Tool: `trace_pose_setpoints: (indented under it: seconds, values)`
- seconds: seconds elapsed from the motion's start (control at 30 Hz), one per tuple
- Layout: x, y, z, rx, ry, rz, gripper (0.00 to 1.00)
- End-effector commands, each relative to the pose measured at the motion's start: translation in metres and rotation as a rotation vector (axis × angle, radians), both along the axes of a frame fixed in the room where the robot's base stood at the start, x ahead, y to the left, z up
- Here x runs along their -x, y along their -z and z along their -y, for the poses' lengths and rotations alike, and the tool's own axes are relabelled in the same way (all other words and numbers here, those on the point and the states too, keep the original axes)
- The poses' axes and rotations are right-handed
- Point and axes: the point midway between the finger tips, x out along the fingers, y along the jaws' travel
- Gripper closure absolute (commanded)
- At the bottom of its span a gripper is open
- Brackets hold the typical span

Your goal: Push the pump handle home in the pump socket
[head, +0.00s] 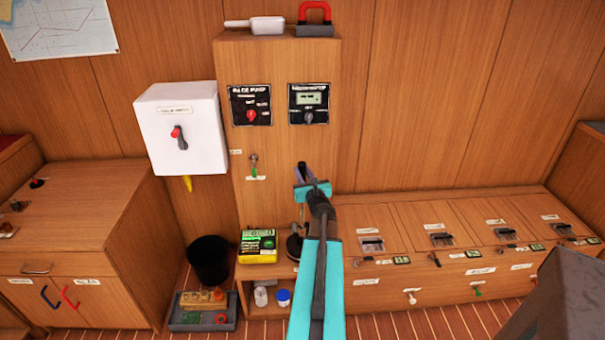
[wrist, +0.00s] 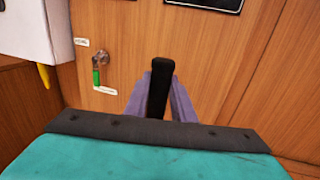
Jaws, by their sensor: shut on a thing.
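My gripper (head: 309,175) is in front of the tall wooden cabinet, above the low shelf. In the wrist view its two purple fingers (wrist: 160,100) are shut on a black upright bar, the pump handle (wrist: 158,85). A thin part of the handle seems to run down below the gripper in the head view. A dark round fitting, seemingly the pump socket (head: 293,246), sits on the shelf below, partly hidden by my arm. I cannot tell how deep the handle sits in it.
A yellow-green box (head: 257,246) stands left of the fitting. A small green-tipped valve lever (head: 254,166) is on the cabinet face. A white switch box (head: 181,128) hangs at left. A black bin (head: 209,260) and a grey tray (head: 203,316) stand below.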

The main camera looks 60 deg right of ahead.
Motion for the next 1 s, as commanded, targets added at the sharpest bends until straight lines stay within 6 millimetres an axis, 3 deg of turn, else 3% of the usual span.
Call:
trace_pose_setpoints:
  seconds: [1.0]
  values:
    - [0.000,0.016,0.000,0.001,0.000,0.001,1.00]
